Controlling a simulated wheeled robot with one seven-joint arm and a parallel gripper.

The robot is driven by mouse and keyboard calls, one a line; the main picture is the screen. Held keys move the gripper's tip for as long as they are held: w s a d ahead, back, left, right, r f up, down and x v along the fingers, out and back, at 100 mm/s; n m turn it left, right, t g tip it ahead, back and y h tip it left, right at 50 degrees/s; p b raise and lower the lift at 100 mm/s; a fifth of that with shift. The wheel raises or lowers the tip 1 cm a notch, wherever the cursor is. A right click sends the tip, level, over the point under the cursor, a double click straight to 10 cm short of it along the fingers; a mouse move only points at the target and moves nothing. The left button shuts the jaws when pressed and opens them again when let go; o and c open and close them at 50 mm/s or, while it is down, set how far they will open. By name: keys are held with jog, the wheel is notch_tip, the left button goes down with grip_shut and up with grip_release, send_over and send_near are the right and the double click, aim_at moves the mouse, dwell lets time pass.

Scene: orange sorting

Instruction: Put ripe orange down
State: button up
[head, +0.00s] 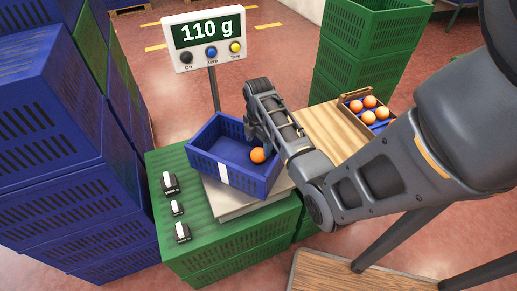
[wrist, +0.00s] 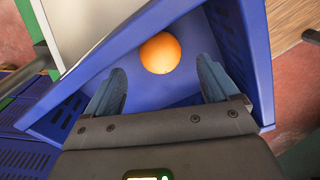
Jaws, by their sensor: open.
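The ripe orange (head: 258,155) lies in the blue crate (head: 205,162) on the scale. In the wrist view the orange (wrist: 160,53) rests on the crate's blue floor, just beyond my fingertips. My gripper (wrist: 161,78) is open, with its two fingers apart and nothing between them. In the head view my gripper (head: 262,143) reaches down into the crate and its fingers are mostly hidden behind my arm. The scale's display (head: 207,33) reads 110 g.
Several small black-and-white weights (head: 169,183) stand on the green crate stack (head: 160,222) left of the scale. A tray of several oranges (head: 352,97) sits on a wooden board (head: 325,125) at right. Tall blue crates (head: 45,130) stand at left and green ones (head: 350,60) behind.

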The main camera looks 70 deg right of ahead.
aim_at(259, 150)
notch_tip(259, 150, up, 7)
jog(key=shift+r, duration=0.2)
dwell(2.6)
